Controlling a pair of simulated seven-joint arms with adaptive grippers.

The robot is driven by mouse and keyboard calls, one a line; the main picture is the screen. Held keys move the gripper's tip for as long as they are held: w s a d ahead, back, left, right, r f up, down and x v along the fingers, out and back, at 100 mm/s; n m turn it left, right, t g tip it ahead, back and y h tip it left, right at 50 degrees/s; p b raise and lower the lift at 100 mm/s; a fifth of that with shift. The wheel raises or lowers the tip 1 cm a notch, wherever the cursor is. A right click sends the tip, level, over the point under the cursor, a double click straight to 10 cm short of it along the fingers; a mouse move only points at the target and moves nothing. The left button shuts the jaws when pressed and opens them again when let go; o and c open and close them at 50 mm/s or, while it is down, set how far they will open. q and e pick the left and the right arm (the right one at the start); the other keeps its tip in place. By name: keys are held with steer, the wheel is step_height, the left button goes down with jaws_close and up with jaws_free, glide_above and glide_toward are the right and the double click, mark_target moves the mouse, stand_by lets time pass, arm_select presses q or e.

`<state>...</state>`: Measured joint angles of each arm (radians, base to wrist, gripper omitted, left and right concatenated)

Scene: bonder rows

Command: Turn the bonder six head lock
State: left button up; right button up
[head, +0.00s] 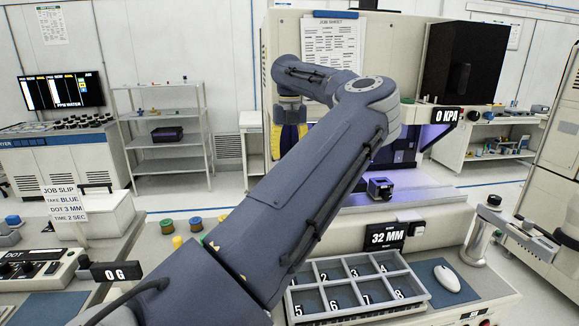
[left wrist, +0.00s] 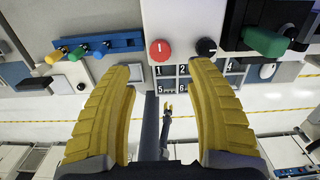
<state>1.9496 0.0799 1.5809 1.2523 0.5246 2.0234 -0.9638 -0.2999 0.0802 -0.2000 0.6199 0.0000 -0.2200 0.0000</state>
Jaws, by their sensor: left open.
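The bonder (head: 415,185) is the pale machine with a purple-lit opening behind my left arm. My left gripper (head: 289,138) hangs in front of it, partly hidden by my forearm. In the left wrist view its two yellow fingers (left wrist: 165,95) stand wide apart with nothing between them. Beyond them are a red button (left wrist: 160,48), a black knob (left wrist: 206,47) and a green handle (left wrist: 264,41) at the right. I cannot tell which part is the head lock.
A numbered tray (head: 356,310) sits on the front bench beside a white mouse (head: 447,278). A silver post (head: 480,235) stands at the right. A blue rack (left wrist: 100,47) with yellow, blue and green handles is at the left in the wrist view. Signs read 32 MM (head: 387,236) and 0 KPA (head: 447,116).

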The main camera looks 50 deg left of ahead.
arm_select(q)
steer(key=shift+r, duration=1.25)
